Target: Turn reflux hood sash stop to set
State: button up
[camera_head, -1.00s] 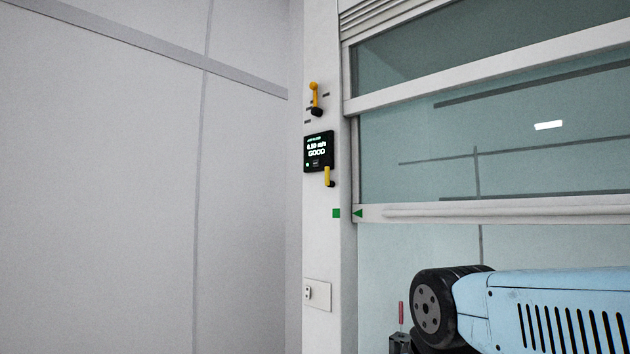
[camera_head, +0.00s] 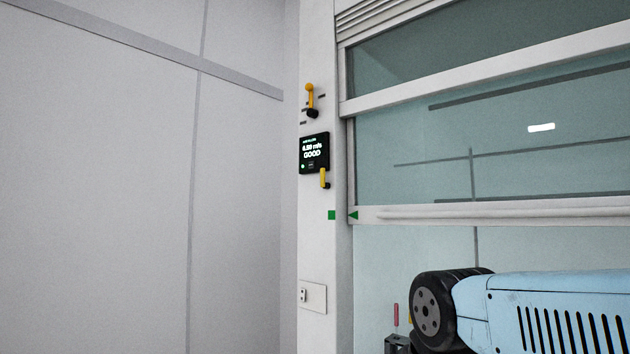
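Two yellow-handled levers are on the white hood post. The upper lever (camera_head: 310,97) points up from a dark pivot, with small dark marks beside it. The lower lever (camera_head: 323,178) sits just under the display, its yellow handle up and its dark pivot below. I cannot tell from the view which one is the sash stop. The sash (camera_head: 480,214) is partly raised, and its green arrow is level with the green square (camera_head: 332,215) on the post. My gripper is not in view; only a blue and black part of my arm shows at lower right, apart from both levers.
A black display (camera_head: 314,153) on the post reads GOOD in green and white. A socket plate (camera_head: 312,296) is lower on the post. A red-topped item (camera_head: 396,315) stands behind my arm. A bare grey wall fills the left.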

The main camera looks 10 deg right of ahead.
aim_at(325, 185)
jog(key=z, duration=3.85)
jog(key=k, duration=0.15)
jog(key=u, duration=1.8)
jog(key=k, duration=0.85)
jog(key=u, duration=2.05)
jog(key=k, duration=0.1)
jog(key=z, duration=0.05)
jog(key=i, duration=0.95)
